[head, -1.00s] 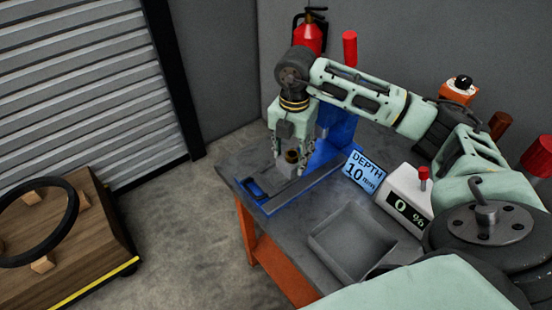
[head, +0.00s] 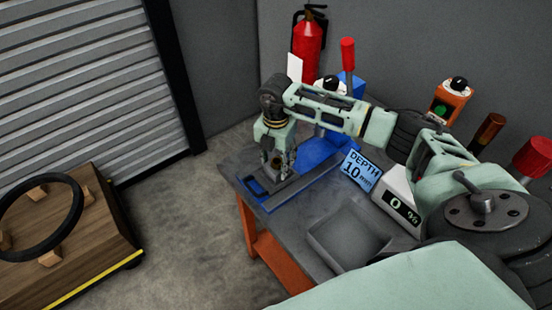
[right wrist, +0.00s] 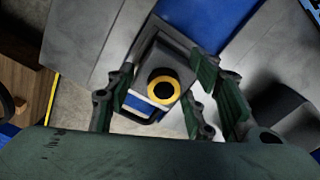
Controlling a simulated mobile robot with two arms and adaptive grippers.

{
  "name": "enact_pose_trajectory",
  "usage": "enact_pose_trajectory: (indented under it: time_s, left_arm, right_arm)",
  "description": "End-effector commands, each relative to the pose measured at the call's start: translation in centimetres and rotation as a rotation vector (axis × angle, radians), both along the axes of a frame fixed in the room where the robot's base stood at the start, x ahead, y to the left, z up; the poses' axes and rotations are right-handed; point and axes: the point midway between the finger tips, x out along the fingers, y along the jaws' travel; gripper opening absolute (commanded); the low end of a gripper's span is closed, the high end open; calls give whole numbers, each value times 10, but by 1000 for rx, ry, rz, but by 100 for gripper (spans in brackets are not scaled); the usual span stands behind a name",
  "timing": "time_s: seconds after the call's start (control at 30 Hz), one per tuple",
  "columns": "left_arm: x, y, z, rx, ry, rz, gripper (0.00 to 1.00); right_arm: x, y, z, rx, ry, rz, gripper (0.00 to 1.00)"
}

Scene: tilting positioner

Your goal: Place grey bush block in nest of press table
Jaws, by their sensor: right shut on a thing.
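My right gripper (head: 278,168) is low over the blue-edged press table (head: 300,186), at the front of the blue press. Its fingers are closed on the sides of the grey bush block (right wrist: 172,50). In the right wrist view the block sits between the two fingers, with a brass-coloured ring around a dark hole facing the camera. In the head view the fingers mostly hide the block. The nest is hidden beneath the block and gripper, so I cannot tell whether the block touches it. My left gripper is out of view.
A depth sign (head: 362,171) and a percent readout box (head: 401,202) stand right of the press. An empty grey tray (head: 347,238) lies at the bench front. A red lever (head: 347,52) rises behind my arm. A wooden stand (head: 60,250) is at left.

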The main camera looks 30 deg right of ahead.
Motion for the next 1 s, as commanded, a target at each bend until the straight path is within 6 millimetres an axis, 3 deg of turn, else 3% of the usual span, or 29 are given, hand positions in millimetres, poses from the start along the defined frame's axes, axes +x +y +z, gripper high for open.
enact_pose_trajectory:
  time_s: [0.2,0.23,0.43,0.83,1.0]
  left_arm:
    - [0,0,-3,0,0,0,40]
    - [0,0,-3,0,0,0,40]
    - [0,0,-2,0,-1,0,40]
    - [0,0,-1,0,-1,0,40]
    - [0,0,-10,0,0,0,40]
  right_arm:
    - [1,0,-2,1,-4,0,0]
    - [0,0,-3,0,0,0,50]
    - [0,0,-2,0,0,0,68]
    - [1,0,3,0,-2,0,68]
    - [2,0,29,0,-6,-1,68]
